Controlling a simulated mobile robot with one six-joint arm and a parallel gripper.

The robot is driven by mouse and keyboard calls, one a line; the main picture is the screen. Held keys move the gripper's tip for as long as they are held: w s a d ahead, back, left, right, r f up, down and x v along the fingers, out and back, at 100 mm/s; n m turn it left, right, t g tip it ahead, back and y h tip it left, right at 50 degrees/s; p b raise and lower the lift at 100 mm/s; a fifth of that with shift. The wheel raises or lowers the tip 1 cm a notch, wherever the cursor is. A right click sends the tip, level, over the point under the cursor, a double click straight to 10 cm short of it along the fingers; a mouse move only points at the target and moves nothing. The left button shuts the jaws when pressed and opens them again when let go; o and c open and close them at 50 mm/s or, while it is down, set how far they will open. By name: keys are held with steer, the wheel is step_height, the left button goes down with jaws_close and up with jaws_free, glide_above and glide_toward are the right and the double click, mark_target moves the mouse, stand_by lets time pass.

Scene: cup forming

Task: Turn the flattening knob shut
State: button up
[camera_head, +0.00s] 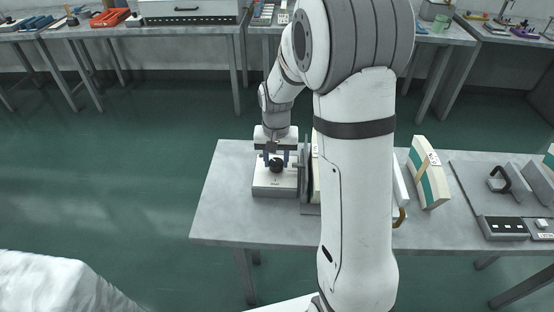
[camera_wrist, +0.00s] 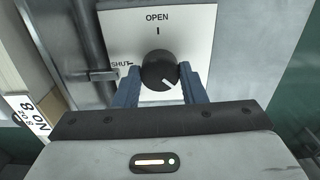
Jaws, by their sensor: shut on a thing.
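The black round flattening knob (camera_wrist: 160,68) sits on a white plate (camera_wrist: 195,38) in the wrist view. The plate reads OPEN with a tick above the knob and SHUT with a tick to its left. A short white line on the knob's face lies toward its lower right. My gripper (camera_wrist: 158,82) has a blue finger on each side of the knob and is shut on it. In the head view the knob (camera_head: 276,165) shows on the grey and white machine (camera_head: 275,188), with my gripper (camera_head: 276,157) over it.
The machine stands at the left end of a grey table (camera_head: 225,210). A metal bar with a small block (camera_wrist: 103,75) is left of the plate. A labelled cream and green block (camera_head: 428,172) and a dark fixture (camera_head: 505,190) stand to the right. My arm hides the table's middle.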

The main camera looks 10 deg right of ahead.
steer(key=m, duration=0.7)
steer(key=shift+f+b, duration=0.1)
steer(key=shift+b, duration=0.3)
steer(key=m, duration=0.6)
steer(key=shift+m, duration=0.4)
steer(key=m+b, duration=0.1)
steer(key=m, duration=1.2)
steer(key=shift+m, duration=0.3)
steer(key=o, duration=1)
steer(key=shift+r, duration=0.2)
